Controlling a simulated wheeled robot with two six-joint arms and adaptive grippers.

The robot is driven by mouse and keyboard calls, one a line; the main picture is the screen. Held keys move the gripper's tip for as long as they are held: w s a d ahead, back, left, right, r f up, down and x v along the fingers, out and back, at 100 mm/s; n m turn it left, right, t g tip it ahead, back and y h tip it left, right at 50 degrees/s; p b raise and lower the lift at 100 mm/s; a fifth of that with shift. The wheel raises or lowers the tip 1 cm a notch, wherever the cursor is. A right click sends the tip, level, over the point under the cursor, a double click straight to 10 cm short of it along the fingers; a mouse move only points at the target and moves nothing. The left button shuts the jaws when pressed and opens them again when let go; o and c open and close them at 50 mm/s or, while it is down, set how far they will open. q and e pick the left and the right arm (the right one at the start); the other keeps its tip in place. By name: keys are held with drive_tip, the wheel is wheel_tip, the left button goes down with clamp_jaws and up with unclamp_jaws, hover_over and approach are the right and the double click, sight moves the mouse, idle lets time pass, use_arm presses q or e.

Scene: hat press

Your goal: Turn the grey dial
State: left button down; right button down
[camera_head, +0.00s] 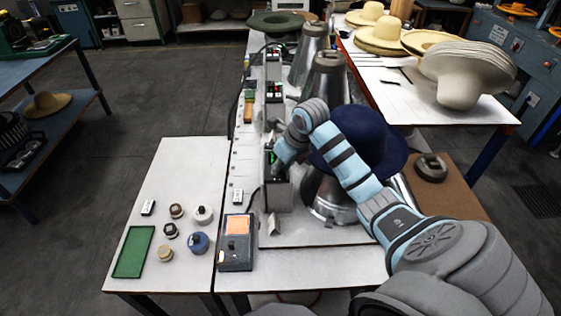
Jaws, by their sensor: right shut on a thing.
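My right arm reaches in from the lower right, across the front of a blue felt hat on a metal cone. My right gripper (279,168) is at the face of the nearest small control box (279,195), which has a green display. The gripper is shut on a small part there, which looks to be the grey dial. The fingers and the arm's wrist hide the dial, so its setting cannot be read. My left gripper is not in view.
The blue hat (362,140) and metal press cone (328,196) stand right beside my arm. A box with an orange screen (237,242) sits in front. Several small knobs or pots and a green tray (133,252) lie on the left table. Straw hats (380,35) are at the back right.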

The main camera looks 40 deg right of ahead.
drive_tip(key=shift+f, duration=0.1)
drive_tip(key=c, duration=1.7)
unclamp_jaws()
drive_tip(key=v, duration=1.2)
